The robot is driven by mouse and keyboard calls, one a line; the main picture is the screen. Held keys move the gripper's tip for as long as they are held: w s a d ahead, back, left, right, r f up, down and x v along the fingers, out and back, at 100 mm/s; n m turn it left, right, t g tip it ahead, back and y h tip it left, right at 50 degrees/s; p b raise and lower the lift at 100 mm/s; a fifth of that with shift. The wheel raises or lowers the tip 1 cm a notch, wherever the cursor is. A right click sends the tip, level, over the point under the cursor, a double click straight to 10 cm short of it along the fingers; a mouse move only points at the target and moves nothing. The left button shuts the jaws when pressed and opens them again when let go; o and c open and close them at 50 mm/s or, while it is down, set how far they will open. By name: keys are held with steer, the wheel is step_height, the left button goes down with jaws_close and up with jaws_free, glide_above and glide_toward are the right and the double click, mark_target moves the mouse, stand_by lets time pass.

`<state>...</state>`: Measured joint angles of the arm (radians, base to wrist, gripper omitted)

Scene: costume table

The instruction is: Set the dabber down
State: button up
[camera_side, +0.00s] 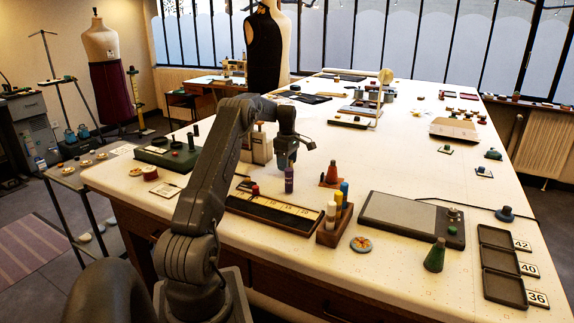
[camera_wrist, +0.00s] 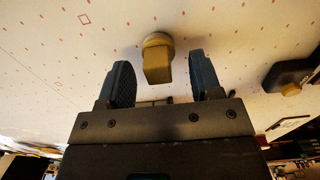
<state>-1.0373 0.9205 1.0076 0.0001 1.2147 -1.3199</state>
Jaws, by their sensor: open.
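My gripper (camera_side: 287,158) points down over the table in the side view. In the wrist view its two blue-grey fingers (camera_wrist: 160,80) stand apart. A tan, block-shaped piece with a round end (camera_wrist: 157,62) shows between them, with a gap on each side. A wooden rack (camera_side: 327,239) to the right holds several upright sticks with white, yellow and blue tops.
A long dark tray with a pale scale (camera_side: 310,221) lies in front of the gripper.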

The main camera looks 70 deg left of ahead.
step_height(320, 180, up, 11)
steer(key=w+d+r+m+t, duration=0.15)
steer(key=d+r+m, duration=0.25)
steer(key=d, duration=0.6)
steer(key=w+d+r+m+y, duration=0.15)
steer(key=d+r+m, duration=0.25)
steer(key=d, duration=0.6)
steer(key=w+d+r+m+t, duration=0.15)
steer(key=d+r+m, duration=0.3)
steer(key=d, duration=0.55)
steer(key=s+d+f+m, duration=0.1)
steer(key=s+d+m, duration=0.2)
steer(key=d, duration=0.4)
steer(key=s+d+m, duration=0.4)
steer(key=d, duration=0.2)
steer(key=s+d+f+m+t+h, duration=0.1)
steer(key=s+d+f+m+t, duration=0.1)
steer(key=s+d+f+m, duration=0.4)
steer(key=s+d+m, duration=0.1)
steer(key=s+d, duration=0.2)
steer(key=s, duration=0.2)
steer(key=shift+d+f+t, duration=0.25)
steer(key=shift+f+t, duration=0.05)
steer(key=shift+f, duration=0.05)
